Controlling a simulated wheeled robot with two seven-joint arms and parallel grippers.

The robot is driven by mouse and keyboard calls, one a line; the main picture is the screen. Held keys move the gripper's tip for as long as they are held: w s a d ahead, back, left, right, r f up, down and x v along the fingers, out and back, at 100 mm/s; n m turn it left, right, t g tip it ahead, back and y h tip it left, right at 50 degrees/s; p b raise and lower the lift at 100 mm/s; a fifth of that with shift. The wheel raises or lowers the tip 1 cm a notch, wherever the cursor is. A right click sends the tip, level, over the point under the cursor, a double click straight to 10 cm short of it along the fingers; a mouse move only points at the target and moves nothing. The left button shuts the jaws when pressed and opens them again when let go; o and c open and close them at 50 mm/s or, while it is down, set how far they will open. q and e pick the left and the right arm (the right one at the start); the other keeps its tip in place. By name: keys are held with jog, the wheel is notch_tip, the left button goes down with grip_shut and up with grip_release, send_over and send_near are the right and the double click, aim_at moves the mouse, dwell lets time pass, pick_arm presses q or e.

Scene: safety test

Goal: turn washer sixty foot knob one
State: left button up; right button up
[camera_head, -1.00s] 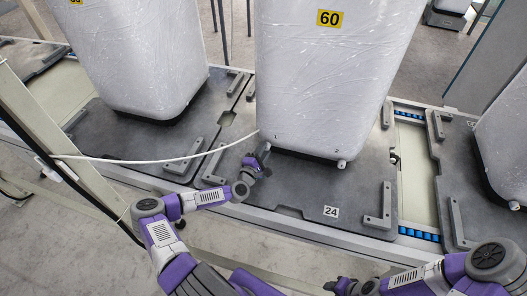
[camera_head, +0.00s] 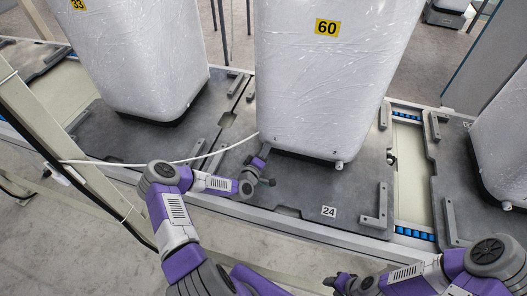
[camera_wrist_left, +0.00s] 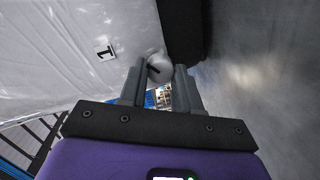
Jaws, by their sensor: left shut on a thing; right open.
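Washer sixty (camera_head: 340,90) is a tall wrapped white block with a yellow "60" label, standing on a dark pallet (camera_head: 300,200) marked 24. My left gripper (camera_head: 262,160) is at its lower left front corner. In the left wrist view, the round pale foot knob one (camera_wrist_left: 158,68) sits between the fingertips of my left gripper (camera_wrist_left: 160,80), which is shut on it. A "1" label (camera_wrist_left: 104,50) is on the wrap beside it. The head view hides this knob behind the gripper. Another foot knob (camera_head: 339,165) shows at the right front corner. My right gripper (camera_head: 338,283) is low, away from the washer, and open.
Wrapped washers stand left (camera_head: 150,70) and right (camera_head: 503,140). Raised grey brackets (camera_head: 375,215) sit on the pallets. A pale post (camera_head: 70,150) stands at the left.

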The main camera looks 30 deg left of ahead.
pick_arm(q)
jog(key=shift+m, duration=0.5)
dwell(0.3)
jog(key=o, duration=1.1)
jog(key=shift+c, duration=0.2)
jog(key=shift+s, duration=0.1)
jog(key=s, duration=0.2)
jog(key=s+p, duration=0.1)
jog(key=s, duration=0.2)
jog(key=s+d+r+p, duration=0.1)
jog(key=s, duration=0.1)
jog(key=shift+s, duration=0.15)
jog(key=shift+d, duration=0.1)
